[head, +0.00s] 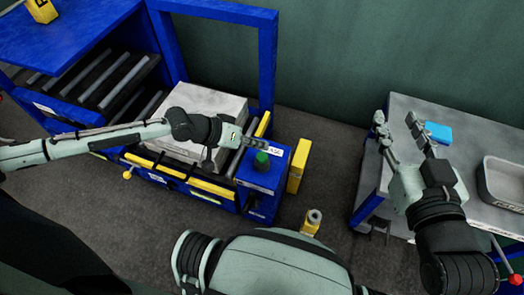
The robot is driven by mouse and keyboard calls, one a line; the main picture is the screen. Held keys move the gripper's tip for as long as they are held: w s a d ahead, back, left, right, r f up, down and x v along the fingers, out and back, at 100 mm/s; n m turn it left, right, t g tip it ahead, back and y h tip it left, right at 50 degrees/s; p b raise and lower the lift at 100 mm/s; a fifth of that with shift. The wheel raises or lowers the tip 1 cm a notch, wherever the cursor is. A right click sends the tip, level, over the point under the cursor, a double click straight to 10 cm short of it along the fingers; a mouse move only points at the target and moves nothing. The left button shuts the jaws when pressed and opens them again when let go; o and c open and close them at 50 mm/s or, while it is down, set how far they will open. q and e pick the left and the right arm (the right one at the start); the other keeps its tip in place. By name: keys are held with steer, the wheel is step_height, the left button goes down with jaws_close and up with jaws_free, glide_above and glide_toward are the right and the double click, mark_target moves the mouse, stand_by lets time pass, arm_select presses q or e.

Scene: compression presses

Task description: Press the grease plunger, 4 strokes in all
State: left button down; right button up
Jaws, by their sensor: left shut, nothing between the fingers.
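A green plunger (262,159) stands on top of a blue box (262,179) at the right front corner of the blue press. I take it as the grease plunger; a small white label beside it is too small to read. My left gripper (264,146) is shut and empty, with its fingertips just behind and above the plunger in the picture. I cannot tell whether they touch it. My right gripper (397,117) is open and empty over the grey table at the right.
A pale block (205,105) sits on the press's rollers, under my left forearm. A yellow post (299,165) stands right of the blue box. The grey table (478,140) carries a light blue block (438,131) and a grey tray (503,180).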

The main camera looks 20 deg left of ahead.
arm_select(q)
steer(key=shift+r+p, duration=1.2)
steer(key=shift+r, duration=0.25)
steer(key=shift+f, duration=0.1)
stand_by(0.6)
